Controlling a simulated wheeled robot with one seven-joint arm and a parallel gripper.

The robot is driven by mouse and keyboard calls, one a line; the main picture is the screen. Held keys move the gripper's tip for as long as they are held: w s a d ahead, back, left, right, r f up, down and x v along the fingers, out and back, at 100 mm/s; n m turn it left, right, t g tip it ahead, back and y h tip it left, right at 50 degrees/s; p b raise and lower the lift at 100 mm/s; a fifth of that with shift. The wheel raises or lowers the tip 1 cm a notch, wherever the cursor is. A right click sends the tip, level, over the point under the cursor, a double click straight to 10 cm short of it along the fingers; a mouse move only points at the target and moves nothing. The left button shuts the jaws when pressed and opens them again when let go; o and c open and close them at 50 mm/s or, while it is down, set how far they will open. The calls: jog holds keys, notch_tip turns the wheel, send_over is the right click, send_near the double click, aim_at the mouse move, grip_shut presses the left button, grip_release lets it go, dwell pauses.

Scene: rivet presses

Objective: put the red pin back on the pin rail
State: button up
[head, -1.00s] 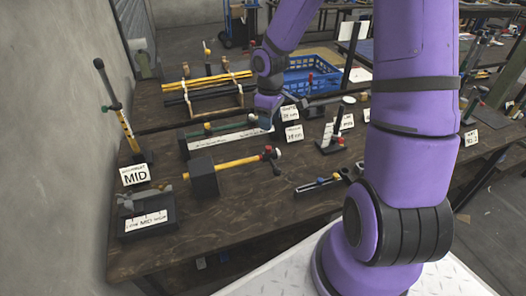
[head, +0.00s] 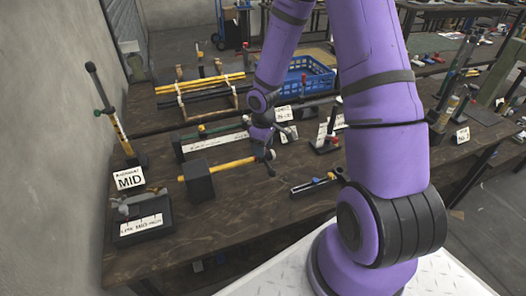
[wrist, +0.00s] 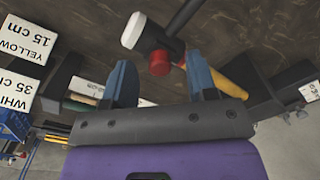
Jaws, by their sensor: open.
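A red round cap (wrist: 159,64), which may be the red pin's end, shows in the wrist view beside a black piece with a white end (wrist: 133,30). It sits by the end of a yellow bar (wrist: 228,82), which runs from a dark block (head: 200,181) on the bench. My gripper (wrist: 160,80) is open and empty, its blue fingers on either side of the cap and apart from it. In the head view my gripper (head: 262,148) is low over the bar's end. A long dark rail with a white strip (head: 213,143) lies behind; I cannot tell if it is the pin rail.
A LOW MID HIGH tray (head: 141,228) and a MID card (head: 129,179) are at the left, beside a leaning lever (head: 107,105). A blue crate (head: 308,77) and a rack of bars (head: 203,95) stand behind. A small slide fixture (head: 318,183) lies right.

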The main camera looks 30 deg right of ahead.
jog(key=shift+f, duration=0.4)
grip_shut()
jog(key=shift+r, duration=0.15)
